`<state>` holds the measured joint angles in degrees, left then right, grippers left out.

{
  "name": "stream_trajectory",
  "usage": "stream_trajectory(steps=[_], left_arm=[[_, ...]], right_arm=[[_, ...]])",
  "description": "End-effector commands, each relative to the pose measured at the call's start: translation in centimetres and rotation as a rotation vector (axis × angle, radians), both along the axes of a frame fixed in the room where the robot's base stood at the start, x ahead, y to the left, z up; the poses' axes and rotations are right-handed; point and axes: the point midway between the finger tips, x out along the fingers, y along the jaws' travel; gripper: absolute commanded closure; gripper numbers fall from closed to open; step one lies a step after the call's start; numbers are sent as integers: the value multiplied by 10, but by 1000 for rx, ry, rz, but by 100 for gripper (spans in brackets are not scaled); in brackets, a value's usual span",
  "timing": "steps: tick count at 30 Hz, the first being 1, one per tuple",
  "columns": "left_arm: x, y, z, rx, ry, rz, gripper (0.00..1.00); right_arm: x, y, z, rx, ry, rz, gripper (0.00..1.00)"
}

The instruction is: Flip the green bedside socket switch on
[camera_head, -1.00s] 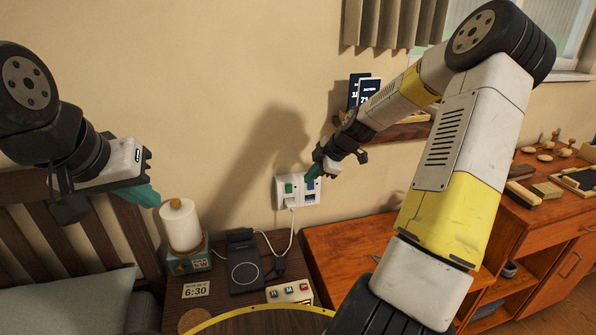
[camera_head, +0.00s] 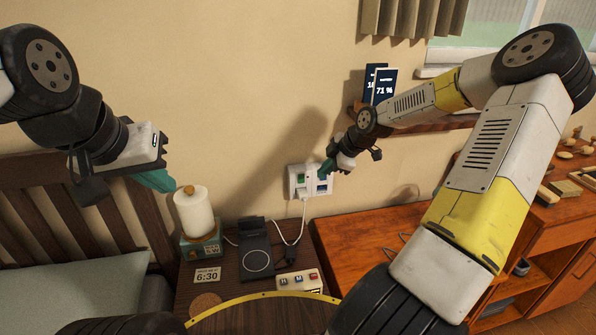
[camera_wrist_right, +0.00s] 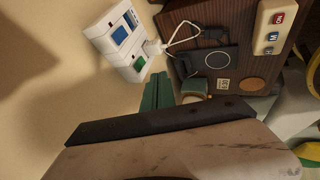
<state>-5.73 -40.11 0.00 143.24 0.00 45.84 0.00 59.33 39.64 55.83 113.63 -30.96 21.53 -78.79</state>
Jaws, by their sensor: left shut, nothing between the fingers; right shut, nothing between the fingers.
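A white double socket plate (camera_head: 294,188) is on the wall above the bedside table. Its green switch (camera_head: 300,179) is on the left half and a blue switch (camera_head: 321,186) is on the right half. A white plug and cable hang from the left half. My right gripper (camera_head: 327,167) is shut, its teal fingertips close to the upper right of the plate; contact cannot be told. In the right wrist view, the green switch (camera_wrist_right: 139,65) and blue switch (camera_wrist_right: 120,35) lie beyond my fingertips (camera_wrist_right: 156,92). My left gripper (camera_head: 158,181) is shut and empty, left of the socket.
The bedside table (camera_head: 220,285) holds a paper-roll lamp (camera_head: 194,212), a charging pad (camera_head: 255,262) and a button box (camera_head: 299,281). A wall shelf with displays (camera_head: 386,87) is above my right gripper. An orange wooden cabinet (camera_head: 360,240) stands right of the table.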

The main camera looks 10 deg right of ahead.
Motion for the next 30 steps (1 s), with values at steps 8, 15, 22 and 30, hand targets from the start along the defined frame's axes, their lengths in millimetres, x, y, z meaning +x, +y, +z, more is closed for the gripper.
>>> stream_trajectory(steps=[8,15,22,30], left_arm=[[0,0,0,0,0,0,100],[0,0,0,0,0,0,100],[0,0,0,0,0,0,100],[0,0,0,0,0,0,100]], right_arm=[[12,13,-23,1,2,6,100],[34,32,-66,0,2,6,100],[64,39,-85,1,-2,0,100],[82,40,-87,0,0,2,100]])
